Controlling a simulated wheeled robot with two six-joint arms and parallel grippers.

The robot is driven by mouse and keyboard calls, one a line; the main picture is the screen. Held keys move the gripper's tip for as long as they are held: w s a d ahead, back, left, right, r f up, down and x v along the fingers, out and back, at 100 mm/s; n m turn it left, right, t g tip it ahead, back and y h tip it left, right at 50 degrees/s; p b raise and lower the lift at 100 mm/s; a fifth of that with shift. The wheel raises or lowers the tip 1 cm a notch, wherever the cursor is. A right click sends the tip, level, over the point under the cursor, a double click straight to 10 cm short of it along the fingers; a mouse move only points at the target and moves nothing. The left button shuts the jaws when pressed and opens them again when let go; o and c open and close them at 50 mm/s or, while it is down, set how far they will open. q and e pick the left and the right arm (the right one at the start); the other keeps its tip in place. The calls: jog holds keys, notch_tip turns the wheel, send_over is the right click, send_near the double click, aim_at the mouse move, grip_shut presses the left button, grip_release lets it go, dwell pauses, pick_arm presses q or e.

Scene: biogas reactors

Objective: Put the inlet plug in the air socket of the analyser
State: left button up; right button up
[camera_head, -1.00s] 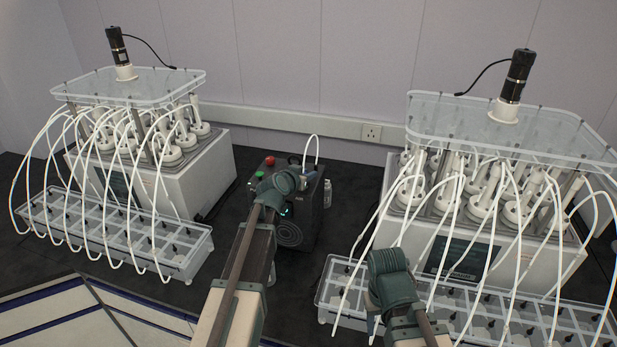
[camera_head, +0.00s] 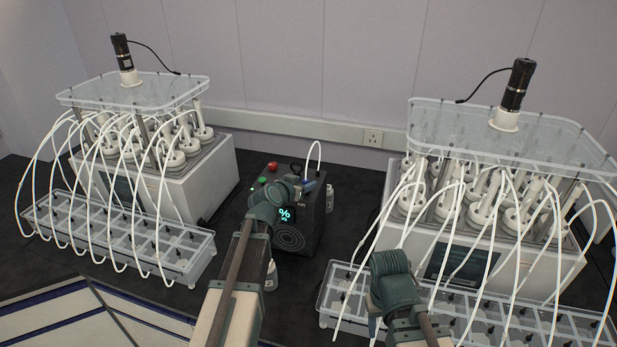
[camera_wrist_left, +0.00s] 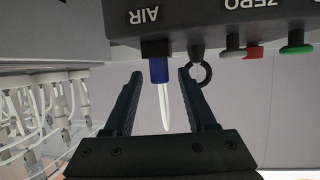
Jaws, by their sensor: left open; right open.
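The analyser (camera_head: 290,240) is a dark box with a lit screen, standing between the two reactor units. In the left wrist view, its face (camera_wrist_left: 185,18) appears upside down with AIR and ZERO labels. My right gripper (camera_head: 374,325) is low near the right tray, mostly hidden.
Reactor units stand at left (camera_head: 160,185) and right (camera_head: 480,255), with looping white tubes and clear trays (camera_head: 115,240) in front. Beside the AIR socket is a dark ring-shaped part (camera_wrist_left: 203,74). A small bottle (camera_head: 329,197) stands right of the analyser; another (camera_head: 270,275) is before it.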

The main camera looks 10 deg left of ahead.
pick_arm(q)
jog(key=p+v, duration=0.2)
jog(key=v, duration=0.5)
jog(key=shift+r, duration=0.1)
jog(key=s+d+f+m+g+h, duration=0.1)
jog(key=s+d+f+g, duration=0.4)
jog(key=d, duration=0.3)
jog(key=s+d+f+m+g, duration=0.25)
jog(key=s+d+f, duration=0.25)
jog(key=s+d, duration=0.35)
jog(key=s+f+n+g+y, duration=0.1)
jog(key=s+g+y, duration=0.1)
jog(key=s, duration=0.4)
jog(key=s+d+f+n+g+y, duration=0.1)
jog(key=s+f+g+y, duration=0.1)
jog(key=s, duration=0.5)
jog(key=shift+f+g+y, duration=0.25)
jog(key=shift+g+y, duration=0.25)
jog(key=shift+g, duration=0.65)
jog(key=shift+s, duration=0.1)
